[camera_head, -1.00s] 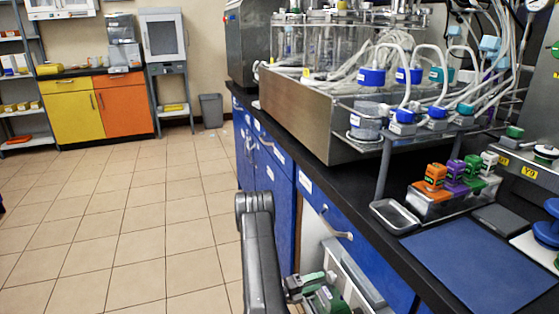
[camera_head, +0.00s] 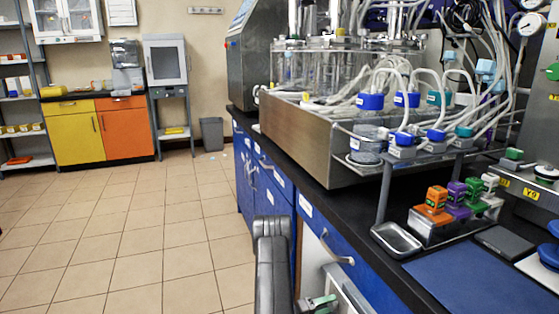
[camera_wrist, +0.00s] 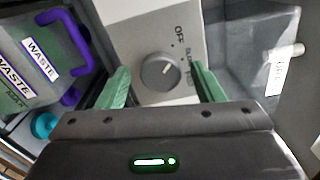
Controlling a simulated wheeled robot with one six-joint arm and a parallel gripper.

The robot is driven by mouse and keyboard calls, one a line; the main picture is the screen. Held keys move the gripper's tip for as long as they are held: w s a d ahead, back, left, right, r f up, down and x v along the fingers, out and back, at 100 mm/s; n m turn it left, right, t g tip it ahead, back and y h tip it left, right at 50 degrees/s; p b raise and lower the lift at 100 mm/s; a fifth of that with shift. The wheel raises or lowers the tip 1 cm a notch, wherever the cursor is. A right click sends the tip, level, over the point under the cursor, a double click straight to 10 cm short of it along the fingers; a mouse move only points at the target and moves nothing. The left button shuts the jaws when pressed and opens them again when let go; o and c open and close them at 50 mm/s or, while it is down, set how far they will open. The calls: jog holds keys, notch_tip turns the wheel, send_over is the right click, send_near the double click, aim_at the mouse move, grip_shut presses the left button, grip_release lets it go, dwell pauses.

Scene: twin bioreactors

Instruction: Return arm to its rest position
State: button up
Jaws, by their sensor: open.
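My gripper shows in the wrist view (camera_wrist: 160,88) with its two green fingers spread apart and nothing between them. Beyond the fingers is a grey panel (camera_wrist: 135,25) with a round dial (camera_wrist: 158,71) and an "OFF" mark. In the head view my arm rises at the lower middle, beside the blue cabinet front. Only a small part of my gripper (camera_head: 318,304) shows there at the bottom edge, low by the open cabinet bay. I cannot tell the distance from the fingers to the panel.
A waste container (camera_wrist: 40,60) with a purple handle is left of the panel. The black bench (camera_head: 340,205) holds bioreactors, a metal tray (camera_head: 397,240), coloured blocks (camera_head: 437,200) and a blue mat (camera_head: 480,280). The tiled floor (camera_head: 120,230) at left is clear.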

jog(key=p+v, duration=0.2)
jog(key=v, duration=1.1)
jog(key=b+x, duration=0.2)
jog(key=x, duration=1.1)
jog(key=shift+d+f, duration=0.1)
jog(key=shift+d, duration=0.05)
jog(key=shift+w+d, duration=0.15)
jog(key=shift+d, duration=0.15)
jog(key=m, duration=0.3)
jog(key=shift+a, duration=0.1)
jog(key=m, duration=0.5)
jog(key=shift+r, duration=0.2)
jog(key=m+p, duration=0.1)
jog(key=m, duration=0.2)
jog(key=shift+m, duration=0.4)
jog(key=m+p, duration=0.1)
jog(key=m, duration=0.3)
jog(key=shift+p, duration=0.3)
